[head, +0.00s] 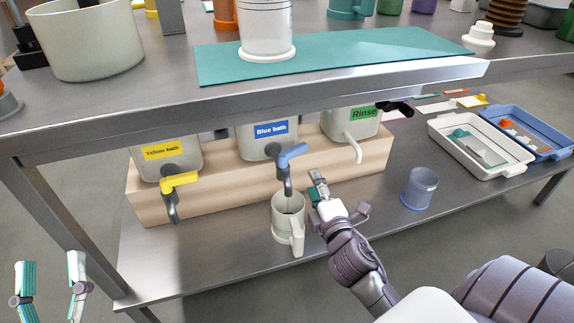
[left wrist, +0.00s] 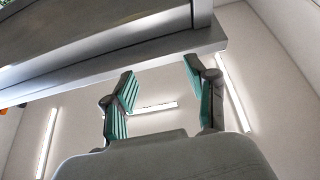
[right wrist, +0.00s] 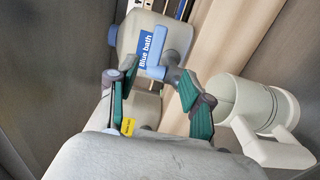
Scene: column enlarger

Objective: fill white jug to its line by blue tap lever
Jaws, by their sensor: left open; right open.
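The white jug (head: 287,230) stands upright on the lower shelf beneath the blue tap's dark spout (head: 287,184); it also shows in the right wrist view (right wrist: 247,97). The blue tap lever (head: 292,155) sticks out rightward from the container labelled "Blue bath" (head: 254,146). My right gripper (head: 319,186) is open and empty, right of the jug and below the lever. In the right wrist view the lever (right wrist: 156,68) appears beyond its open fingers (right wrist: 155,95). My left gripper (head: 48,284) is open and empty, left of the table.
A yellow tap lever (head: 180,180) is at left, and the Rinse container (head: 350,124) with its spout is at right. A bluish cup (head: 419,188) stands right of my right gripper. White (head: 439,135) and blue trays lie further right. The upper tabletop edge (head: 250,99) overhangs the shelf.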

